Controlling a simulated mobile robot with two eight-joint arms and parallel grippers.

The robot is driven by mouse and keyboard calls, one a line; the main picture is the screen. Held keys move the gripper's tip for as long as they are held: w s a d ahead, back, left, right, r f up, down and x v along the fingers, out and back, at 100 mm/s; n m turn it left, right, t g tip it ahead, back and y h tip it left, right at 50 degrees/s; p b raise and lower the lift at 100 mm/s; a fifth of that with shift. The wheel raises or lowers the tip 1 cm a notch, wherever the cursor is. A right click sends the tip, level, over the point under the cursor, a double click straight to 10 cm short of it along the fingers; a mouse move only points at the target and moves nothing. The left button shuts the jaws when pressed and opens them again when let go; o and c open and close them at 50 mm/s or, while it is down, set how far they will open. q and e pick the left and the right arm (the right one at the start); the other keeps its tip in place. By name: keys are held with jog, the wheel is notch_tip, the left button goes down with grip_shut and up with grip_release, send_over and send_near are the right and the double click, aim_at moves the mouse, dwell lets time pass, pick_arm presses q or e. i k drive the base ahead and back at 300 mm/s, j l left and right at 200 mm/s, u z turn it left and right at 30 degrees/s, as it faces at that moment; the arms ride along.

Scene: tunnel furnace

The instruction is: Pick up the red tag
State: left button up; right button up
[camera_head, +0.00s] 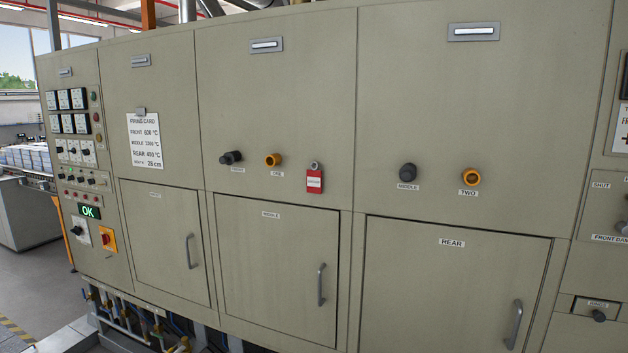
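The red tag (314,182) hangs on the furnace's front panel, below a small round grey fitting (315,166). It is a small upright rectangle with a white label across its middle. It is to the right of the orange-ringed fitting marked ONE (273,160) and above the upper right part of the MIDDLE door (275,265). Nothing covers the tag. Neither of my grippers shows in the head view.
The beige furnace front fills most of the view. Black knobs (408,172) and door handles (320,285) stick out from it. A control panel (78,165) is at left, with pipes (135,318) low in front. Floor shows at lower left.

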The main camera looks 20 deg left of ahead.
aim_at(313, 177)
jog(key=i+j, duration=0.1)
jog(key=j, duration=0.3)
jog(key=i+j, duration=0.15)
jog(key=j, duration=0.25)
jog(key=i+j, duration=0.1)
jog(key=j, duration=0.3)
jog(key=i+j, duration=0.1)
jog(key=j, duration=0.3)
jog(key=i+j, duration=0.15)
jog(key=j, duration=0.2)
